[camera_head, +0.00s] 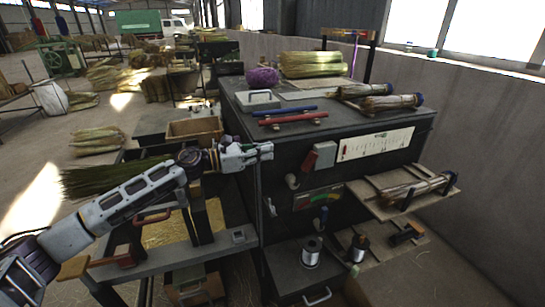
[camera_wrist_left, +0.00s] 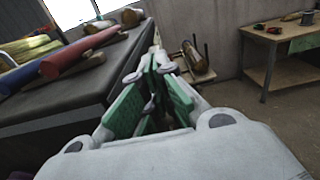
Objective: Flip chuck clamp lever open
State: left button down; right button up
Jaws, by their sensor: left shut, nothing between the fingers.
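My left gripper (camera_head: 268,152) is in front of the dark cabinet (camera_head: 282,165), below its top edge, with nothing in it. In the left wrist view its green-padded fingers (camera_wrist_left: 158,68) come together at the tips. A grey switch box with a red side (camera_head: 320,156) is on the cabinet face, right of the gripper, with a pale curved handle (camera_head: 293,181) below it. A curved orange-red handle (camera_head: 152,216) is on the grey bench below my left arm. I cannot tell which of these, if any, is the chuck clamp lever. My right gripper is not in view.
A red rod (camera_head: 293,118) and a blue rod (camera_head: 285,111) lie on the cabinet top. A straw bundle (camera_head: 105,178) lies behind my left arm. A side shelf (camera_head: 385,208) carries another bundle (camera_head: 418,188). Wire spools (camera_head: 311,252) stand low in front. Floor at the left is partly open.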

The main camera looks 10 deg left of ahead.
pick_arm(q)
jog(key=shift+s+a+r, duration=0.3)
jog(key=shift+s+a, duration=0.1)
jog(key=shift+a, duration=0.15)
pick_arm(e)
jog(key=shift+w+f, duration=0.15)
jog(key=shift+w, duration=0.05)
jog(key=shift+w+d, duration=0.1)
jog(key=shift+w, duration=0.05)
pick_arm(q)
jog(key=shift+d, duration=0.1)
